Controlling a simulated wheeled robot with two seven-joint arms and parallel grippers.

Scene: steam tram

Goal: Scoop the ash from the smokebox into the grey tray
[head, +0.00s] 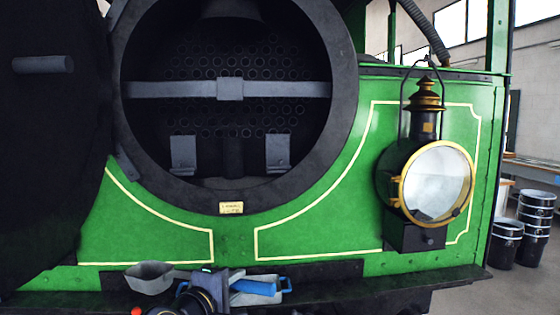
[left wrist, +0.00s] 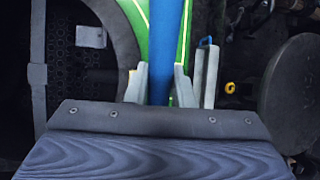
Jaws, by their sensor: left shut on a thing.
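The round smokebox (head: 228,105) stands open, with tube holes at its back and a grey crossbar. Its floor is dark; I cannot clearly make out ash there. My left gripper (head: 226,279) is low in front of the running board, shut on the blue handle of the scoop (head: 150,277). The handle (left wrist: 170,50) runs between both fingers in the left wrist view. The scoop's grey pan is left of the gripper, below the smokebox. The grey tray (head: 262,299) with blue handles sits just right of the gripper, partly hidden by the scoop handle. My right gripper is not shown.
The dark smokebox door (head: 50,150) is swung open at the left. A brass-rimmed lamp (head: 435,185) juts out at the right. Black buckets (head: 535,225) stand on the floor at the far right. The space before the smokebox opening is clear.

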